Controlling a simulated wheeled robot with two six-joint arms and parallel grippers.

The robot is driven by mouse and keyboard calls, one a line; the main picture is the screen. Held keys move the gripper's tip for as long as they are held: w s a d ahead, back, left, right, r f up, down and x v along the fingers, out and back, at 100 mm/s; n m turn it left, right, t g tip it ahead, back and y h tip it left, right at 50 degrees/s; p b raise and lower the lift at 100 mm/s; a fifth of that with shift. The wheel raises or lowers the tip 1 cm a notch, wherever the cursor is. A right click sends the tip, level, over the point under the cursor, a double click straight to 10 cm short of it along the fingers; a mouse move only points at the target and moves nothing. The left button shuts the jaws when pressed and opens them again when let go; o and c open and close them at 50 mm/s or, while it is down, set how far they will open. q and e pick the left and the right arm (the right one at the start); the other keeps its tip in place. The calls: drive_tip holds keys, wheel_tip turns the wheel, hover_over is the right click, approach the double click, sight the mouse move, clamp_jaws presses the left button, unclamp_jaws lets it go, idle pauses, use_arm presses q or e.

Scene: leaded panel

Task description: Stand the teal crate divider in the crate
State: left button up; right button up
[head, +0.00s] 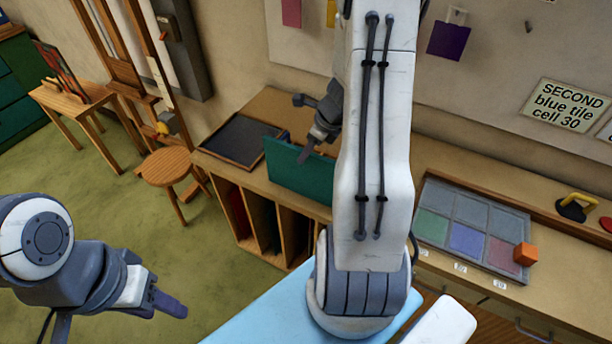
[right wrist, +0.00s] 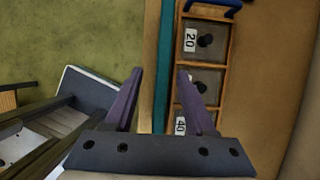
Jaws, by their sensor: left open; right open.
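The teal crate divider (head: 290,172) is a flat panel standing upright, its broad face showing in the head view. In the right wrist view it is a thin teal strip (right wrist: 164,50) seen edge-on. My right gripper (head: 306,152) is at its top edge; in the right wrist view the open fingers (right wrist: 160,78) are on either side of the strip, apart from it. The wooden crate (right wrist: 229,50) lies right of the strip, with cells labelled 20 and 40; the divider hides most of it in the head view. My left gripper (head: 172,306) is open and empty at lower left.
A dark tray (head: 240,139) lies on the wooden bench left of the divider. A grey tile tray (head: 470,205) with coloured tiles and an orange cube (head: 525,253) are to the right. A round stool (head: 167,166) stands left. My right arm blocks the middle.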

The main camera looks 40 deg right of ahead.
hover_over(306, 176)
drive_tip(key=w, duration=0.2)
wheel_tip(306, 176, down, 5)
drive_tip(key=shift+s+d+f, duration=0.1)
drive_tip(key=shift+s+f, duration=0.05)
drive_tip(key=shift+f, duration=0.05)
drive_tip(key=shift+c, duration=0.3)
clamp_jaws()
idle(1.0)
